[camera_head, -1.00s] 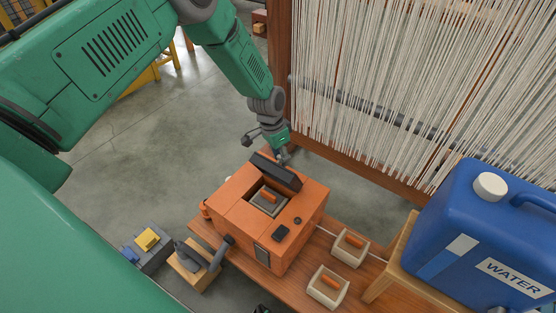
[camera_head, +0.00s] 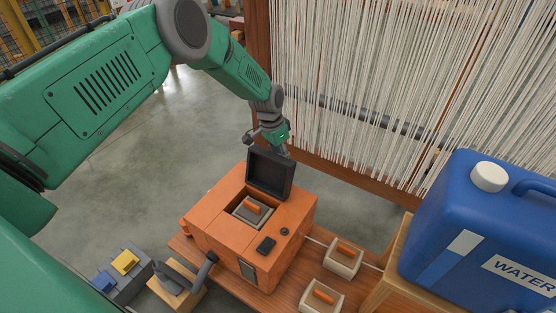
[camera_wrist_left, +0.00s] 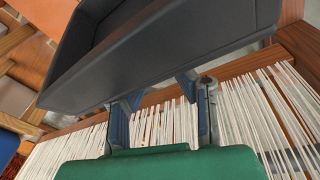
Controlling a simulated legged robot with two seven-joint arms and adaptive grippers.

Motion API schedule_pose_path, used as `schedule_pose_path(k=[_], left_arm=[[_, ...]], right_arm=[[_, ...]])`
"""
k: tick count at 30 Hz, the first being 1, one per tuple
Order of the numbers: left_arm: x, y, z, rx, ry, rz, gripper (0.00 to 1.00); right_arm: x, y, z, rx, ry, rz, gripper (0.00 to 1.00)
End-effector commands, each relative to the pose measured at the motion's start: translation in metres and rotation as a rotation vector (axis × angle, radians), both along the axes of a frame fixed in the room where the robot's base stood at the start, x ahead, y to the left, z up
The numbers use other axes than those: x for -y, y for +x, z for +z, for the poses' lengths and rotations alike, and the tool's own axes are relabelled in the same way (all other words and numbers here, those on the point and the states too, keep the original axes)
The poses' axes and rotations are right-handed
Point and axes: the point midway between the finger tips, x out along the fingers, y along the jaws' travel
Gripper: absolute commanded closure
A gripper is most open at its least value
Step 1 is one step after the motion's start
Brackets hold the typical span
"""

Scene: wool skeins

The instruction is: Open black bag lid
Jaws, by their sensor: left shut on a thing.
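The black lid (camera_head: 270,173) stands raised, close to upright, at the back edge of the opening in an orange box-like bag (camera_head: 223,208). A grey tray with an orange skein (camera_head: 254,206) shows inside the opening. My left gripper (camera_head: 283,151) is at the lid's top edge, shut on it. In the left wrist view the lid (camera_wrist_left: 160,50) fills the upper middle, and the gripper's fingers (camera_wrist_left: 160,95) meet its near edge. The exact contact is partly hidden behind the lid. My right gripper is not in view.
Two pale trays with orange skeins (camera_head: 343,258) (camera_head: 322,296) sit on the wooden bench (camera_head: 290,293) right of the bag. A blue water jug (camera_head: 480,225) stands farther right. A loom with pale threads (camera_head: 370,90) rises behind. Small blocks (camera_head: 122,265) lie at lower left.

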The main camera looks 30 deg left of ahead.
Motion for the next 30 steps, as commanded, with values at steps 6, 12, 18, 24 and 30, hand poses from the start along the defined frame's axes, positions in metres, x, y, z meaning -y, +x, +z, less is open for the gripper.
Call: schedule_pose_path(k=[6,12,18,24,30], left_arm=[[-0.0098,0.0082,-0.0046,0.019,0.014,0.003,1.0],[-0.0106,0.0051,-0.0061,0.012,0.011,0.004,0.52],[-0.0062,0.0035,-0.0069,0.006,0.009,0.001,0.52],[-0.0038,0.0031,-0.0062,0.005,0.01,0.0,0.52],[-0.0045,0.0036,-0.0012,0.007,0.007,0.001,0.52]], right_arm=[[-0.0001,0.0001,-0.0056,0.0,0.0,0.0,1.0],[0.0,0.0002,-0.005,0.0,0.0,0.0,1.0],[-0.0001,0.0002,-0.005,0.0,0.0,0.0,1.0],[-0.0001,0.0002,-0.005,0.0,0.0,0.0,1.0],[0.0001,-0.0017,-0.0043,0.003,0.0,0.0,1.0]])
